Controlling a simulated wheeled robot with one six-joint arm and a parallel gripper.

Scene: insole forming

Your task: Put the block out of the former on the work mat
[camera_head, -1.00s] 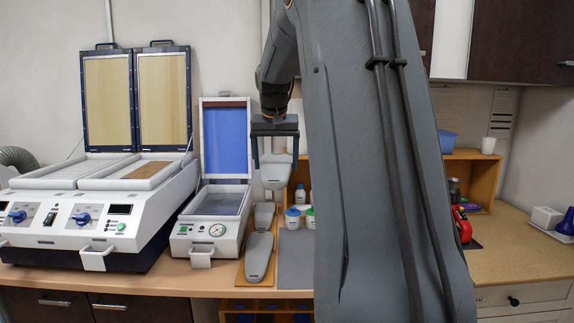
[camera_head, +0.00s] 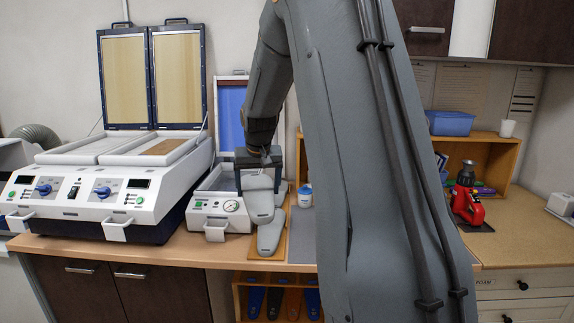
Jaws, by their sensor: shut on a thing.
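My gripper (camera_head: 258,181) is shut on a pale grey foot-shaped block (camera_head: 259,204), which hangs below the jaws. The former (camera_head: 212,221), a white box with a gauge and a raised blue-lined lid (camera_head: 232,102), stands behind and left of the block. The held block is out of the former and appears in front of its right side. The work mat (camera_head: 302,242), grey, lies on the counter right of the wooden board, partly hidden by my arm. Another grey foot form (camera_head: 269,239) lies on the wooden board (camera_head: 283,238), below the held block in the picture.
A larger white machine (camera_head: 120,195) with two open lids stands at the left. A white-and-blue jar (camera_head: 305,195) stands by the mat. A red tool (camera_head: 466,203) and an orange shelf (camera_head: 490,155) are at the right. My arm hides the middle of the counter.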

